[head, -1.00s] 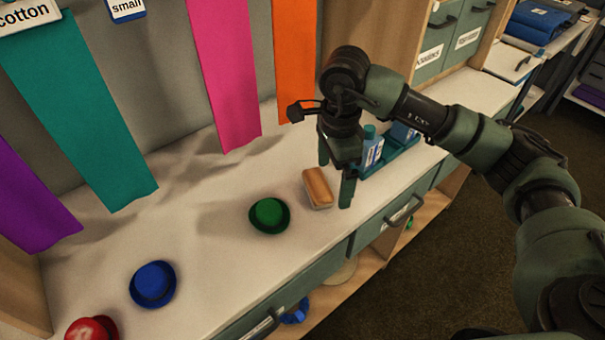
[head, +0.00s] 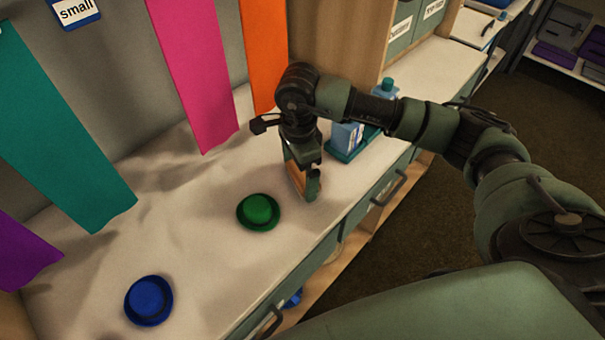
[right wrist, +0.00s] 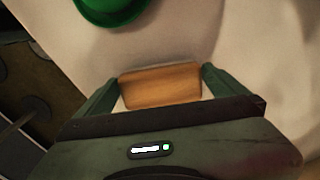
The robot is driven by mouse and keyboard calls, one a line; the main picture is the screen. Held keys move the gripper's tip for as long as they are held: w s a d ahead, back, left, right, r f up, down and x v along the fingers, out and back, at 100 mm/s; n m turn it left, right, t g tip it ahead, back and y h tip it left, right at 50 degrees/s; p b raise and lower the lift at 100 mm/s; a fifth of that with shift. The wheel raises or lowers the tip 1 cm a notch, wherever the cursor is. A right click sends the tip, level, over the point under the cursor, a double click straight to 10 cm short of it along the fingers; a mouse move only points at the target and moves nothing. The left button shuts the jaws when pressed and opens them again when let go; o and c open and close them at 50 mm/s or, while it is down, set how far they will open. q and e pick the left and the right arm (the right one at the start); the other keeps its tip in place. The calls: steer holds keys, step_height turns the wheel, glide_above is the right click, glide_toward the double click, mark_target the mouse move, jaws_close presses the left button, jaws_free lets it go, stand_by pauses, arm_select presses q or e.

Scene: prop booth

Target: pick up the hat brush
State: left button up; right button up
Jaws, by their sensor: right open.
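The hat brush, with a wooden back, lies on the white counter (head: 215,285). In the head view only a strip of the hat brush (head: 296,177) shows, since my right gripper (head: 303,182) covers the rest. In the right wrist view the brush (right wrist: 160,86) lies between the two green fingers of the right gripper (right wrist: 158,90), with its near side hidden by the gripper body. The right gripper is open, pointing down around the brush. I cannot tell whether either finger touches it. My left gripper is not in view.
A green hat (head: 258,212) sits just left of the brush, and a blue hat (head: 149,300) farther left. A teal tray (head: 345,152) with bottles stands behind the gripper. Coloured cloth strips hang above the counter, including a pink one (head: 193,75).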

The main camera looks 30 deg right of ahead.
mark_target(300, 174)
steer(key=shift+f, duration=0.35)
steer(key=c, duration=1.2)
steer(key=shift+c, duration=0.2)
steer(key=shift+r, duration=0.1)
step_height(300, 174, up, 20)
steer(key=shift+f+b, duration=0.1)
steer(key=shift+b, duration=0.25)
steer(key=o, duration=1)
steer(key=c, duration=0.6)
steer(key=shift+s, duration=0.1)
